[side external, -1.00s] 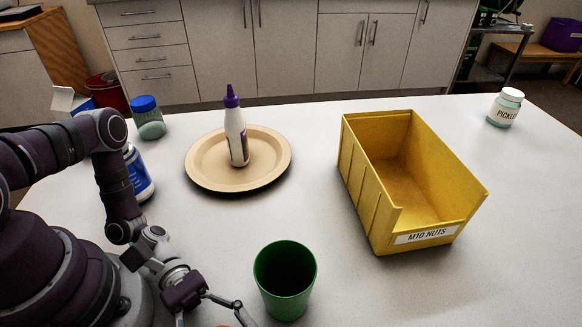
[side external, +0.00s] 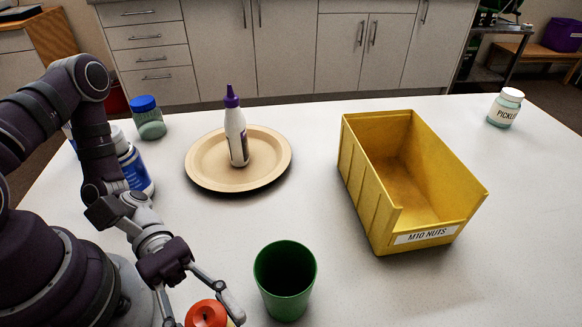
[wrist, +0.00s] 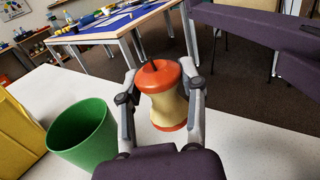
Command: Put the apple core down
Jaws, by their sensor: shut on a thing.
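The apple core (wrist: 162,105) has red-orange ends, a pale yellow waist and a dark stem. In the wrist view it is between the two fingers of my gripper (wrist: 160,95), which is shut on it. In the side external view my gripper (side external: 203,300) is at the bottom edge, left of the green cup, and the core's red top (side external: 206,314) shows between the fingers. The core's lower part is cut off there. I cannot tell how far the core is from the table.
A green cup (side external: 285,280) stands just right of my gripper. A yellow bin (side external: 365,195) labelled M10 NUTS is further right. A tan plate (side external: 205,170) bears a purple-capped bottle (side external: 236,135). Jars stand at the back left, and a white-lidded jar (side external: 504,108) at the far right.

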